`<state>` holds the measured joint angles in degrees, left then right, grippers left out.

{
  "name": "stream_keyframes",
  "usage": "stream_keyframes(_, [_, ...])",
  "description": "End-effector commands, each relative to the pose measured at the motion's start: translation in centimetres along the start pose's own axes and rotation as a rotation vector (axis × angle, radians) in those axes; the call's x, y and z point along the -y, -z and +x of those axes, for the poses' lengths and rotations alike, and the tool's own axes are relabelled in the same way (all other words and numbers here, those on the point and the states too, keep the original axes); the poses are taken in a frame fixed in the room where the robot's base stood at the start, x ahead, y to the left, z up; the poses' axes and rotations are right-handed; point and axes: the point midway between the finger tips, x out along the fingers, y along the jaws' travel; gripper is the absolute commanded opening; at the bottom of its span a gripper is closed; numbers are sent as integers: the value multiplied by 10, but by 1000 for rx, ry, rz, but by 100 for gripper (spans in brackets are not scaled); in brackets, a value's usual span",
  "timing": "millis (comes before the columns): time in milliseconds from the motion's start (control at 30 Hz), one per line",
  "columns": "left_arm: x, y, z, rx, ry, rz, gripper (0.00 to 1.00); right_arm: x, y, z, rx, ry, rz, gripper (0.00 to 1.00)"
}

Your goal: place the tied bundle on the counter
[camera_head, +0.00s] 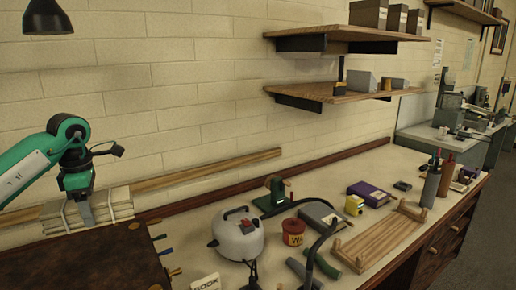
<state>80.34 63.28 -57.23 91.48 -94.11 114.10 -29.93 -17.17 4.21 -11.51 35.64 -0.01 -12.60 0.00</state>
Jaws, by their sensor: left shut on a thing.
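The tied bundle (121,203) is a pale, cream-coloured stack with light cords around it, at the left by the wall. My left gripper (87,213), on a green and white arm, points down and is shut on the bundle, covering its middle. I cannot tell whether the bundle's underside touches the surface below. The counter (345,184) is a long pale top along the wall with a dark wooden edge. My right gripper is not in view.
A dark brown board (85,265) lies in front of the bundle. A grey-white kettle (238,236), a red tin (293,232), a purple box (368,193) and a wooden rack (380,242) crowd the counter. Wooden shelves (345,92) hang above. Small clear patches lie near the back edge.

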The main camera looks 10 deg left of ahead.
Motion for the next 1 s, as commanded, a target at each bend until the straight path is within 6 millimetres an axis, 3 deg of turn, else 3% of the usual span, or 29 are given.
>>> stream_keyframes(267, [14, -29, 24, 0, 1, 255, 26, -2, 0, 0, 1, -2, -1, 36])
stream_keyframes(467, [34, -59, 49, -1, 2, 542, 26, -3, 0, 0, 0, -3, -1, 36])
stream_keyframes(667, [71, -99, 88, -1, 3, 979, 26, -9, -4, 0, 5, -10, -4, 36])
stream_keyframes(1000, [154, -154, 150, 2, 2, 1753, 26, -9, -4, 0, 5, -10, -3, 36])
